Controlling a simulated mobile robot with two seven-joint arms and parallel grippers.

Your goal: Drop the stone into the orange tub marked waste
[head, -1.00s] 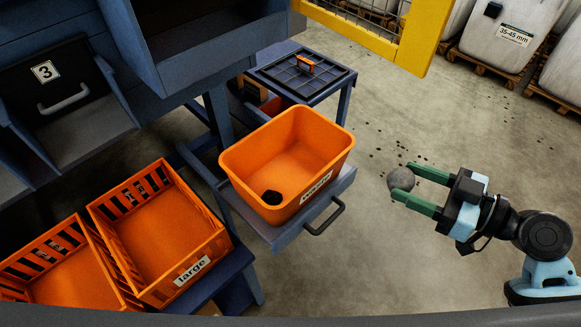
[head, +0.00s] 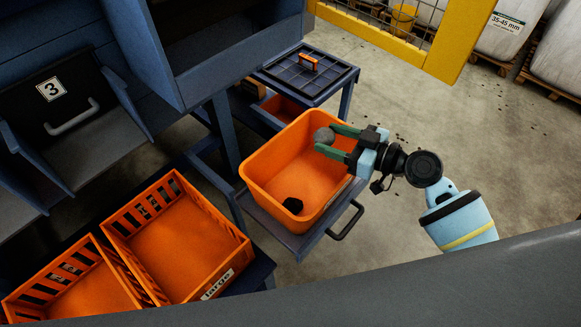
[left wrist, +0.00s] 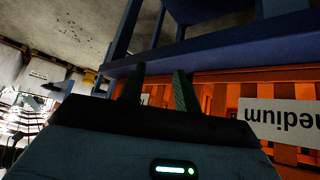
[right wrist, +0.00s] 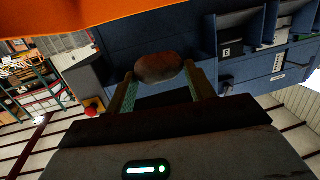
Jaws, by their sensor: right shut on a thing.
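A grey stone (head: 324,136) is held between the green fingertips of my right gripper (head: 330,142), over the far right part of the orange tub (head: 262,199). In the right wrist view the stone (right wrist: 159,67) looks brownish and sits between both fingers. The tub is solid-walled and stands on a blue shelf; its label is mostly hidden behind my gripper in the head view. A black lump (head: 293,205) lies on the tub's floor. My left gripper (left wrist: 158,72) shows only in the left wrist view, its fingers apart with nothing between them, near an orange crate labelled medium (left wrist: 285,120).
Slatted orange crates, one labelled large (head: 240,245), stand left of the tub. A black handle (head: 346,222) sticks out in front. A yellow frame (head: 461,40) stands at the back right.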

